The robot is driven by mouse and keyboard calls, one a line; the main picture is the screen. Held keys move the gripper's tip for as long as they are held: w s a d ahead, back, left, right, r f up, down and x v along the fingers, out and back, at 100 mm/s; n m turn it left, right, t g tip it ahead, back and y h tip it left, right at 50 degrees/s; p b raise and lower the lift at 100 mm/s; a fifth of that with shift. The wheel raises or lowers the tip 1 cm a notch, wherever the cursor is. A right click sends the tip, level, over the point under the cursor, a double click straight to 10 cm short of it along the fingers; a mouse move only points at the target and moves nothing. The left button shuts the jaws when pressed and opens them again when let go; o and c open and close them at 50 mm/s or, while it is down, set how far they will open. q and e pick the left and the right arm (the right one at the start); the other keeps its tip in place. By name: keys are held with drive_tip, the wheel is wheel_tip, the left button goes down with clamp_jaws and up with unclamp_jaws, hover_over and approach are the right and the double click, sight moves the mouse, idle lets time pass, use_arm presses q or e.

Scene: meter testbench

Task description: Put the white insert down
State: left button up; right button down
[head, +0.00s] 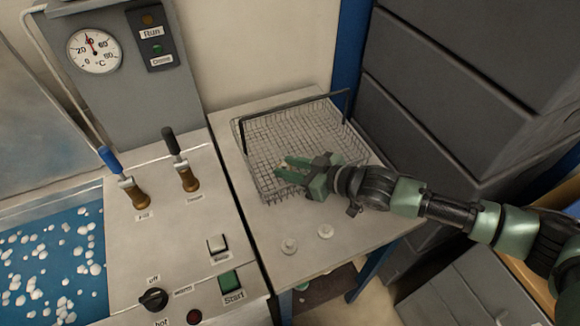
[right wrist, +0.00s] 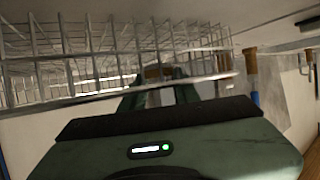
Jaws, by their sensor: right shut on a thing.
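My right gripper (head: 284,167) reaches in from the right and is over the wire basket (head: 262,190), low near its floor. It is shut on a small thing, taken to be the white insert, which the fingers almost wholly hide. In the right wrist view the gripper's fingers (right wrist: 165,85) show beyond the dark edge of its housing, with the basket's wire wall close by. My left gripper is not in view.
Left of the bench is a bath console with a dial gauge (head: 94,50), two levers, a green Start button (head: 230,282) and a blue bath (head: 60,265) with white balls. Dark grey drawers (head: 440,90) stand to the right.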

drive_tip(key=shift+s+d+f, duration=0.1)
drive_tip(key=shift+s+f, duration=0.1)
drive_tip(key=shift+f, duration=0.4)
drive_tip(key=c, duration=1.3)
unclamp_jaws()
drive_tip(key=shift+c, duration=0.2)
drive_tip(key=shift+f, duration=0.2)
drive_tip(key=shift+r, duration=0.15)
drive_tip(key=v, duration=0.4)
drive_tip(key=r+v, duration=0.1)
drive_tip(key=v, duration=0.3)
drive_tip(key=b+v, duration=0.1)
drive_tip(key=v, duration=0.3)
drive_tip(key=shift+w+r, duration=0.1)
drive_tip(key=shift+r, duration=0.25)
